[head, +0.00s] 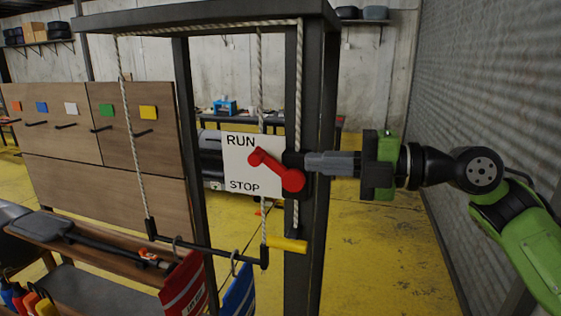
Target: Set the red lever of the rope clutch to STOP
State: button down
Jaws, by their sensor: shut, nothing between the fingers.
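The rope clutch has a white plate (240,165) marked RUN at the top and STOP at the bottom, fixed at a dark upright post. Its red lever (275,169) runs from a round hub at the lower right up and left, its knob tip nearer the RUN word than the STOP word. My gripper (308,162) reaches in from the right, level with the plate, its shut grey fingers pointing left. The fingertips are at the black clutch part just above the hub; whether they touch it or the lever I cannot tell. Nothing shows between the fingers.
Pale ropes (259,85) hang from the dark frame to a black bar (205,250) with red (184,290) and blue (238,291) hanging items. A yellow handle (287,244) juts below the clutch. A wooden board (100,150) stands left. Yellow floor right of the post is clear.

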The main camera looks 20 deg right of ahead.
aim_at(262, 159)
jog(key=x, duration=0.7)
